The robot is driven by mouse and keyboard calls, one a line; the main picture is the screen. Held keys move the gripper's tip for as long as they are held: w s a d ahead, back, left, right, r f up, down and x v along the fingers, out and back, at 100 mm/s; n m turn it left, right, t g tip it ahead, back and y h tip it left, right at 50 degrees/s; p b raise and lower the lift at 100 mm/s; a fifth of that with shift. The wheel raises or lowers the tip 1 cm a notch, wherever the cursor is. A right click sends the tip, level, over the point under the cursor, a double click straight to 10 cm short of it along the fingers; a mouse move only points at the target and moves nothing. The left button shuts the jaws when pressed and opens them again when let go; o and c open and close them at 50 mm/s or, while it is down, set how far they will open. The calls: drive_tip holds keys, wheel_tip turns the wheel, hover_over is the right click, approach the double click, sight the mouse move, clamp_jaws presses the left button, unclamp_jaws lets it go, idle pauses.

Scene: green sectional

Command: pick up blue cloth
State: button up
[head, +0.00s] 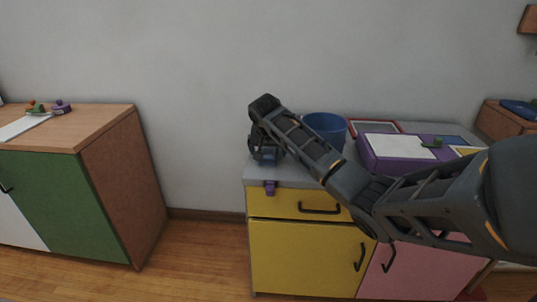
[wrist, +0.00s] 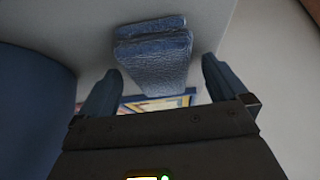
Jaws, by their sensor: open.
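The blue cloth (wrist: 155,60) lies folded on the grey countertop in the wrist view, with a wrinkled, textured surface. My gripper (wrist: 160,68) is open. Its two fingers stand apart on the left and right of the cloth's near part, with the cloth showing between them and beyond their tips. I cannot tell whether either finger touches it. In the head view my gripper (head: 266,155) points down over the left end of the grey counter (head: 295,176). The cloth cannot be told apart from the fingers there.
A blue bucket (head: 323,128) stands just right of my gripper; it fills the left side of the wrist view (wrist: 30,110). A purple box (head: 400,152) sits farther right. A small purple object (head: 270,187) is at the counter's front edge. A wooden cabinet (head: 85,140) stands left across a gap.

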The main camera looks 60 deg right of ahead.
drive_tip(key=shift+f, duration=0.15)
drive_tip(key=c, duration=1)
